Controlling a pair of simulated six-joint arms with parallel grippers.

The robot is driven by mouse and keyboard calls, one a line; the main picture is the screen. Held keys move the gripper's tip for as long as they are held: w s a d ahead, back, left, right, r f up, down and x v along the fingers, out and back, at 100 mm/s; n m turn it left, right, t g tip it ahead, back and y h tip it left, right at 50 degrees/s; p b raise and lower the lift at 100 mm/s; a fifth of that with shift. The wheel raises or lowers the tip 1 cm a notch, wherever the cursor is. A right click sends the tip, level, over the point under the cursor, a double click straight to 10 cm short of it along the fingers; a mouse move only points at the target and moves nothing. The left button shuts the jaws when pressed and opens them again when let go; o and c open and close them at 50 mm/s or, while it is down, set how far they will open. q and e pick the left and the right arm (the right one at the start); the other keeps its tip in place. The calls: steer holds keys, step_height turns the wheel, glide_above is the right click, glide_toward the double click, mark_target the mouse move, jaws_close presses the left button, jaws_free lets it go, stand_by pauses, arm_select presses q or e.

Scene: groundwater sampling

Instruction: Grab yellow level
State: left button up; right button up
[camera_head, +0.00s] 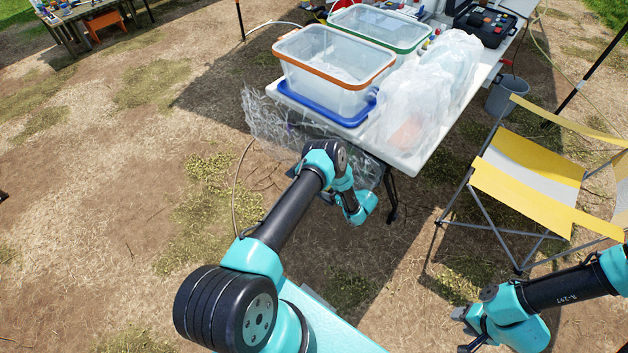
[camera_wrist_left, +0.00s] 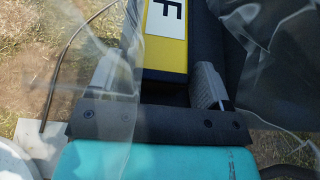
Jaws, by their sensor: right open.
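The yellow level (camera_wrist_left: 153,45), with a white label marked F and dark sides, shows at the top of the left wrist view. My left gripper (camera_wrist_left: 165,85) has one grey finger close against each side of it, and appears shut on it. In the head view my left arm bends down beside the table's front corner; its fingers and the level are not clearly visible there, partly behind clear plastic. My right gripper (camera_head: 466,328) is open and empty at the lower right, over the ground.
Clear plastic sheeting (camera_head: 270,125) hangs from the white table (camera_head: 410,160) and crosses the left wrist view. A clear orange-rimmed bin (camera_head: 335,85) in a blue tray (camera_head: 325,113) stands on the table. A yellow folding chair (camera_head: 520,185) is at right. Open ground lies left.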

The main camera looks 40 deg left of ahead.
arm_select(q)
steer(key=c, duration=1)
steer(key=shift+o, duration=0.2)
steer(key=shift+r, duration=0.1)
steer(key=shift+r, duration=0.45)
steer(key=r, duration=0.1)
steer(key=s+r, duration=0.1)
steer(key=shift+d+r, duration=0.3)
steer(key=shift+d, duration=0.05)
steer(key=s+d+r, duration=0.1)
steer(key=s+d, duration=0.6)
steer(key=s, duration=0.5)
steer(key=shift+s+d+r, duration=0.15)
steer(key=shift+s+d, duration=0.15)
steer(key=shift+s, duration=0.05)
